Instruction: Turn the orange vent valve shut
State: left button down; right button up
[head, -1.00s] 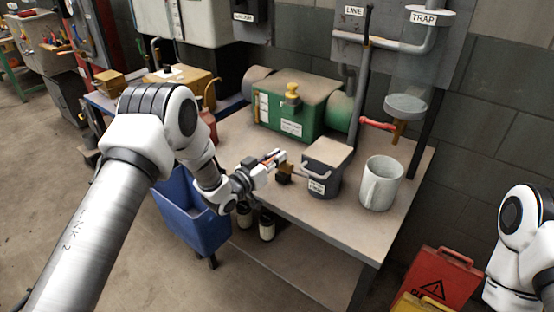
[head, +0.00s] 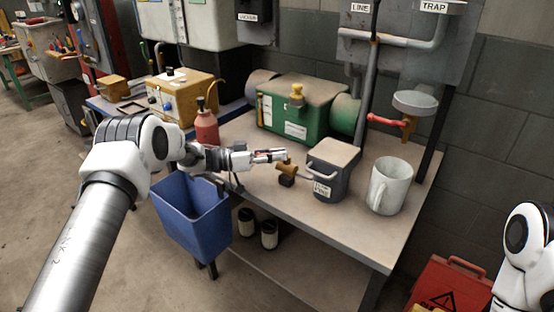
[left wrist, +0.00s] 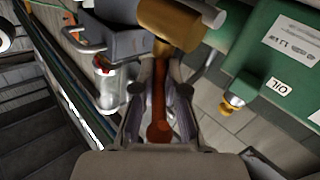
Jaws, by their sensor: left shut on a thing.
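The vent valve has a brass body (head: 287,167) on a small dark base, standing on the bench just left of the dark grey box. In the left wrist view its brass body (left wrist: 170,22) is at the top, and its orange-brown lever (left wrist: 158,105) runs down between my fingers. My left gripper (head: 272,155) reaches in from the left, almost level, and is shut on the lever. In the left wrist view the fingers (left wrist: 159,110) lie on both sides of it. The lever is mostly hidden in the head view. My right gripper is out of view.
The grey box (head: 334,168) with a handle stands close right of the valve, with a white mug (head: 390,186) beyond. A green machine (head: 304,105) is behind. A red bottle (head: 206,127) stands near my left forearm. A red-handled valve (head: 389,121) is on the pipe.

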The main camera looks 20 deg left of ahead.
pick_arm(q)
jog(key=shift+r, duration=0.1)
dwell(0.4)
jog(key=c, duration=1.2)
grip_release()
jog(key=shift+a, duration=0.1)
jog(key=v, duration=1.1)
jog(key=shift+a, duration=0.45)
